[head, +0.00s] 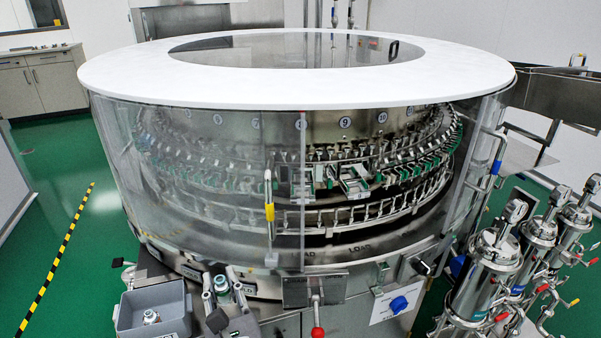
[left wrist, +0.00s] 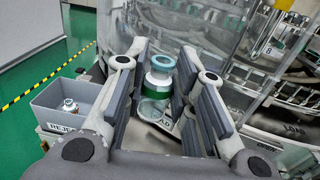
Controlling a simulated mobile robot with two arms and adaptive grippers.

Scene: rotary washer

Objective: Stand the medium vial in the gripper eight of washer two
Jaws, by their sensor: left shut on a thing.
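The number 8 plate (head: 302,123) shows inside the washer, and also in the left wrist view (left wrist: 267,50). Gripper eight below it is hard to single out. My right gripper is out of view.
A grey reject bin (head: 127,318) with a vial (head: 151,317) in it stands left of my gripper. A clear panel with a yellow-banded handle (head: 269,205) fronts the washer; right of its edge the view is clearer. Steel filter housings (head: 490,270) stand at right.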

